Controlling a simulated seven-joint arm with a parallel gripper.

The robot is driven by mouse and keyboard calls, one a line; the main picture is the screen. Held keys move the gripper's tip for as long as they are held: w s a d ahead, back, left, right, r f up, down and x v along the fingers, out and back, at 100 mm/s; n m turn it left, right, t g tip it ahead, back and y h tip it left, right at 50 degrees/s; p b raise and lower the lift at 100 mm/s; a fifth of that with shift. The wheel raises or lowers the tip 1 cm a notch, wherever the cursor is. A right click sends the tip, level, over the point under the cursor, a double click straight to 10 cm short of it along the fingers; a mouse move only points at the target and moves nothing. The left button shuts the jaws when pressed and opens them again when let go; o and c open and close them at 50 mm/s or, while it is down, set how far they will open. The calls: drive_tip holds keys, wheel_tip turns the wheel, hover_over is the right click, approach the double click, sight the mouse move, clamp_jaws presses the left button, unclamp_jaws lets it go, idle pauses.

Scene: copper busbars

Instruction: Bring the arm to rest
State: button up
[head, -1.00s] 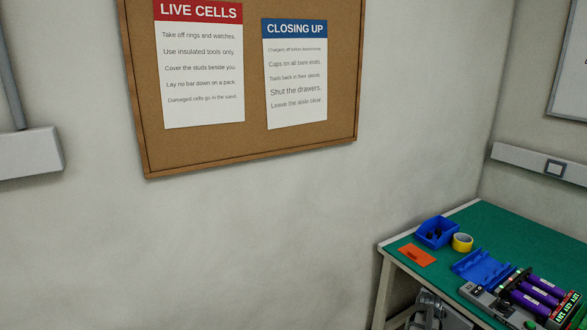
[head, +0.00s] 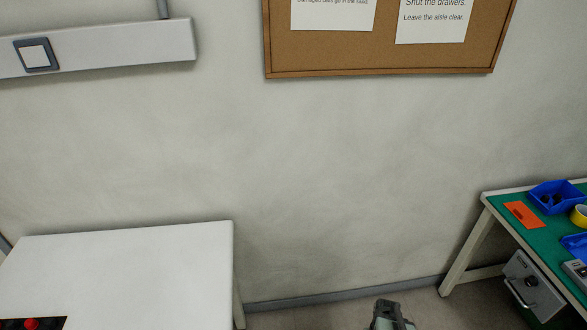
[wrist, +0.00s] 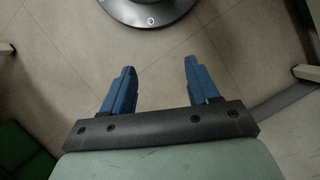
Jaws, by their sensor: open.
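My gripper (wrist: 160,78) shows in the wrist view with its two blue fingers spread apart and nothing between them. It hangs over the tiled floor (wrist: 165,50), clear of any object. In the head view a part of my arm shows at the bottom edge, between the two tables; the fingers are not visible there.
A white table (head: 130,265) stands at the left, with a dark item with red parts (head: 32,323) at its front. A green-topped bench (head: 545,235) at the right holds a blue bin (head: 556,196), an orange card (head: 521,214) and yellow tape (head: 579,216). Floor between them is open.

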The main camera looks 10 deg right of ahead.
drive_tip(key=s+a+f+n+g+h, duration=0.1)
drive_tip(key=s+a+f+n, duration=0.1)
drive_tip(key=s+a, duration=0.2)
drive_tip(key=s+a+f+n+g+h, duration=0.1)
drive_tip(key=s+a+f+n, duration=0.1)
drive_tip(key=a, duration=0.7)
drive_tip(key=shift+s+a+f+n+g, duration=0.15)
drive_tip(key=shift+s+a+n+g, duration=0.35)
drive_tip(key=shift+s, duration=0.75)
drive_tip(key=shift+d, duration=0.15)
